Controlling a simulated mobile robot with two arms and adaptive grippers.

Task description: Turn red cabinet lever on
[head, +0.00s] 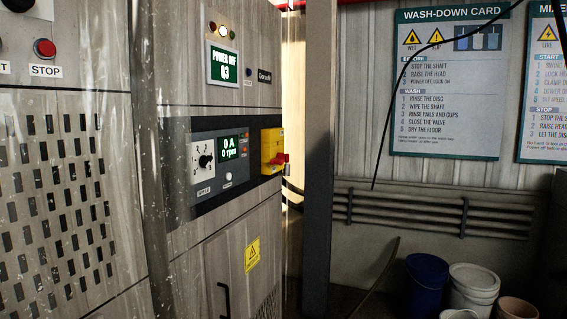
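The red lever (279,159) sits on a yellow switch plate (267,150) on the right part of the grey cabinet's front (215,250). The lever appears to lie roughly sideways, but its exact angle is hard to tell at this size. A display (223,66) above it on the cabinet reads "POWER OFF" and "Q3". A smaller display (232,147) left of the lever reads "0 A" and "0 rpm". Neither of my grippers is in the head view.
A pipe or post (150,150) stands in front of the cabinet at left. A red stop button (44,48) is at upper left. A dark column (319,150) stands right of the cabinet. Blue (427,285) and white (473,285) buckets stand on the floor at right.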

